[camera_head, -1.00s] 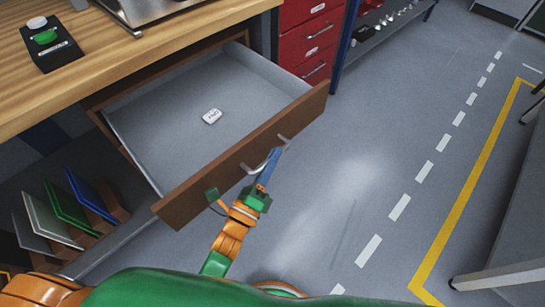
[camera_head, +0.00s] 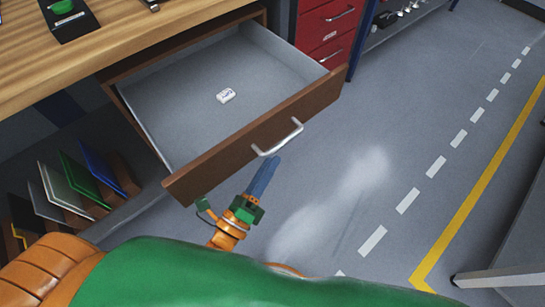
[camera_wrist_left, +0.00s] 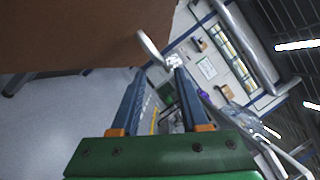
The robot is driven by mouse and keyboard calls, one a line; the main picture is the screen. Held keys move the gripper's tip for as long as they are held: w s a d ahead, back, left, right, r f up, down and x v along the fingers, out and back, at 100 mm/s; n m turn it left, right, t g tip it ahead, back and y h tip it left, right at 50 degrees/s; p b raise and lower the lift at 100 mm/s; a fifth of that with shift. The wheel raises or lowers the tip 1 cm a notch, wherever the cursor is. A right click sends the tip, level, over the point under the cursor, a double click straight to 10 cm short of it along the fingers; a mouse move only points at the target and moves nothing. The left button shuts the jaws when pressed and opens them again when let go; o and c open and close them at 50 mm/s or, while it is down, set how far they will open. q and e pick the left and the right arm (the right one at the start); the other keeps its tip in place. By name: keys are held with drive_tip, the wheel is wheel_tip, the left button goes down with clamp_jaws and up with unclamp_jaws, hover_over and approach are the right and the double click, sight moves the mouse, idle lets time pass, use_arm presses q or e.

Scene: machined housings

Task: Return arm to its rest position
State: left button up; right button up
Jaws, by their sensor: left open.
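My left gripper (camera_head: 265,172) is open and empty in the head view, just in front of the pulled-out drawer (camera_head: 215,160). Its blue fingers are below the curved metal drawer handle (camera_head: 280,140), with a small gap of floor between them. In the left wrist view my open fingers (camera_wrist_left: 158,72) have nothing between them. The handle (camera_wrist_left: 150,48) shows just beyond the fingertips, on the brown drawer front (camera_wrist_left: 80,35). My right gripper is in neither view.
The drawer stands open under the wooden workbench (camera_head: 150,45), with a small white item (camera_head: 226,96) inside. Upright coloured panels (camera_head: 75,180) stand in a rack at left. A red drawer cabinet (camera_head: 325,30) is behind. The floor (camera_head: 350,200) at right is clear.

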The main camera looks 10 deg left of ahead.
use_arm(q)
drive_tip(key=s+a+f+n+g+y, duration=0.1)
drive_tip(key=s+a+f+n+g, duration=0.15)
drive_tip(key=f+n, duration=0.45)
drive_tip(key=s+a+f+n+g+y, duration=0.1)
drive_tip(key=s+f+n+g+y, duration=0.2)
drive_tip(key=f, duration=0.7)
drive_tip(key=s+a+f+n+g, duration=0.15)
drive_tip(key=f+n+g, duration=0.25)
drive_tip(key=f, duration=0.5)
drive_tip(key=s+a+f+n+g+y, duration=0.1)
drive_tip(key=s+a+f+n+g, duration=0.35)
drive_tip(key=s, duration=0.45)
drive_tip(key=s+a+f+n+g+y, duration=0.2)
drive_tip(key=s+f+n+g, duration=0.2)
drive_tip(key=s+f+n, duration=0.4)
wheel_tip(320, 180, up, 22)
drive_tip(key=s+p, duration=0.1)
drive_tip(key=p, duration=1.8)
drive_tip(key=shift+s+a+m+p, duration=0.15)
drive_tip(key=shift+s+m+p, duration=0.1)
drive_tip(key=shift+m+p, duration=0.1)
